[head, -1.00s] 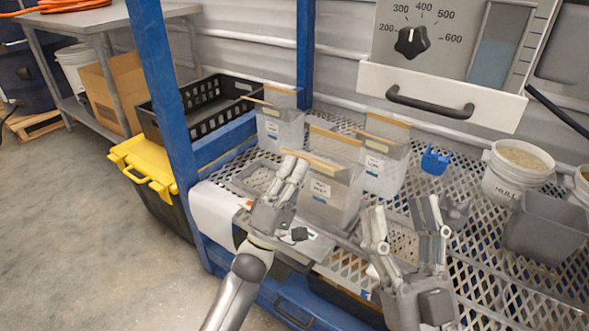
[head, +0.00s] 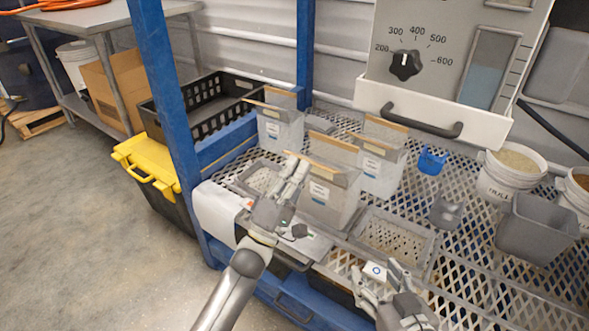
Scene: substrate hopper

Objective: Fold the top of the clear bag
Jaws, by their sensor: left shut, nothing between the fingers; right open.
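The front clear bag (head: 326,203) stands upright on the mesh shelf, with a label on its face and a tan strip along its top. Two similar bags stand behind it, one at the back left (head: 281,131) and one at the back right (head: 379,172). My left gripper (head: 296,166) is shut and empty, its fingertips at the left end of the front bag's top; I cannot tell whether they touch it. My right gripper (head: 374,277) is open and empty, low at the shelf's front edge, well apart from the bags.
A grey mesh-bottomed tray (head: 433,247) lies right of the front bag. A small grey scoop-like item (head: 446,211), a blue holder (head: 431,161), a white bucket (head: 489,187) and a grey bin (head: 537,231) stand farther right. A blue post (head: 165,90) rises at left; a machine (head: 391,91) overhangs the back.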

